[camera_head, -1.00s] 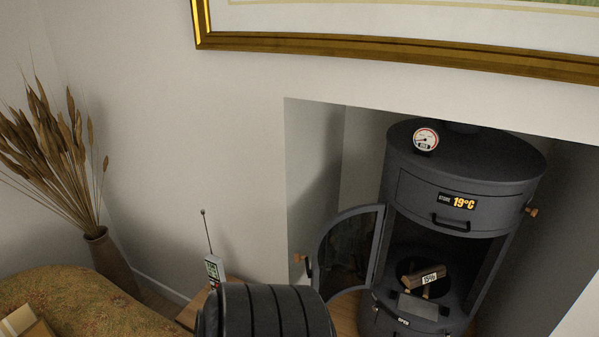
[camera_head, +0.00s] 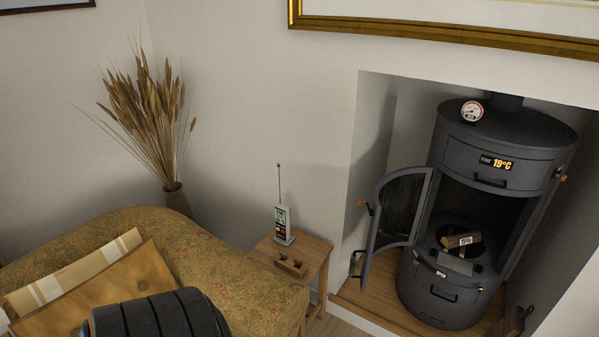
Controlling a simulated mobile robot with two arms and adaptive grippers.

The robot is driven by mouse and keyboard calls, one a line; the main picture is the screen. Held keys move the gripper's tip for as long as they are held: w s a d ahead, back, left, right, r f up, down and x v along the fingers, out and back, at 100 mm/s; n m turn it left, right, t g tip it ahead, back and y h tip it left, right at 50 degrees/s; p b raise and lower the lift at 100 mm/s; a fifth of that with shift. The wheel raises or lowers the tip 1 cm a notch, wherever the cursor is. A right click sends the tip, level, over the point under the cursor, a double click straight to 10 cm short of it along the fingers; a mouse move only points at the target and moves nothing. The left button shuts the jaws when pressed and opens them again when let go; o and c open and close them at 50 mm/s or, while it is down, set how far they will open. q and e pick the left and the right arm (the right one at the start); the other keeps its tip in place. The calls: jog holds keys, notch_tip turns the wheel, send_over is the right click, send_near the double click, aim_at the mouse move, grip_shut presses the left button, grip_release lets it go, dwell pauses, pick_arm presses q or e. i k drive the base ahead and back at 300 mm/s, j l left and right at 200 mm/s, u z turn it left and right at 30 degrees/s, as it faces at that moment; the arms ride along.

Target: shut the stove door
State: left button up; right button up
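The dark grey stove (camera_head: 445,273) stands in the wall recess at the right. Its glass-paned door (camera_head: 379,249) is hinged on the left side and stands wide open, swung out to the left. A handle with a wooden knob (camera_head: 362,203) shows at the door's outer edge. The open firebox shows logs (camera_head: 462,240) inside. A black ribbed part of my own body shows at the bottom left, far from the door. Neither gripper is in view.
A small wooden table (camera_head: 318,262) with a radio-like device (camera_head: 282,226) stands left of the stove. A patterned sofa (camera_head: 215,250) with cushions (camera_head: 100,285) fills the lower left. A vase of dried stalks (camera_head: 177,199) stands behind it. A wooden hearth (camera_head: 377,290) lies under the stove.

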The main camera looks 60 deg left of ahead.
aim_at(399, 200)
jog(key=i+j+u, duration=0.15)
jog(key=u, duration=0.25)
jog(key=i+j+u, duration=0.1)
jog(key=u, duration=0.35)
jog(key=i+u, duration=0.2)
jog(key=u, duration=0.2)
jog(key=k+z, duration=0.1)
jog(key=k, duration=0.1)
